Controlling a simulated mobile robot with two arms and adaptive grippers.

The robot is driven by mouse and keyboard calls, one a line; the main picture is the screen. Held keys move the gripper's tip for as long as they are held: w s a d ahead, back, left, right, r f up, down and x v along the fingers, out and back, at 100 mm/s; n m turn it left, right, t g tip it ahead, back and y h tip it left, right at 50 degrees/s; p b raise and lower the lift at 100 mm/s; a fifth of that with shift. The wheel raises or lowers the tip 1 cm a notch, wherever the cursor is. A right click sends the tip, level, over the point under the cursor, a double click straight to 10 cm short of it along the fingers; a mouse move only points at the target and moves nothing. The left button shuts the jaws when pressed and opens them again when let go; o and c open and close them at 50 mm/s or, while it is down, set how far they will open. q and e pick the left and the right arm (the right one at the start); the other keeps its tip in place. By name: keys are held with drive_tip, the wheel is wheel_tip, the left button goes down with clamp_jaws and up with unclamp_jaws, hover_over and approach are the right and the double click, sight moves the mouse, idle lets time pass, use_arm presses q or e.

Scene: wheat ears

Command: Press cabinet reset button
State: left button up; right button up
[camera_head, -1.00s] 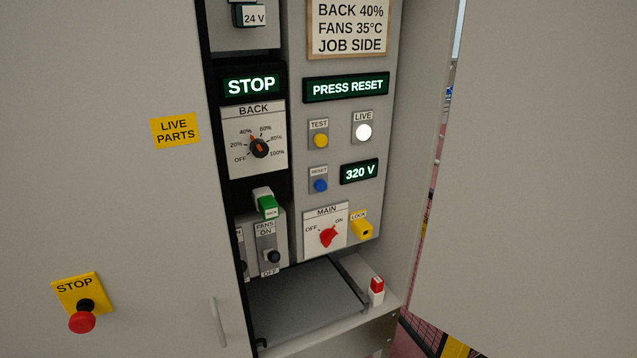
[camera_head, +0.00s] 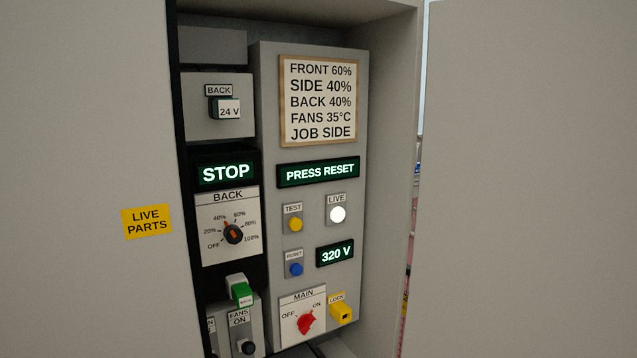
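The blue reset button (camera_head: 296,269) sits on a small plate labelled RESET on the grey panel (camera_head: 262,130) inside the open cabinet. It is left of the 320 V display (camera_head: 335,254) and below the yellow TEST button (camera_head: 295,224). A display (camera_head: 318,172) above reads PRESS RESET. A white LIVE lamp (camera_head: 338,214) is lit. The red MAIN switch (camera_head: 306,322) is below, between OFF and ON labels. Neither of my grippers shows in the head view.
A framed notice (camera_head: 319,100) hangs at the top of the panel. To the left are a STOP display (camera_head: 226,173), the BACK dial (camera_head: 233,233) and a green plug (camera_head: 241,292). A yellow lock (camera_head: 341,309) juts out. Large cabinet doors flank the opening.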

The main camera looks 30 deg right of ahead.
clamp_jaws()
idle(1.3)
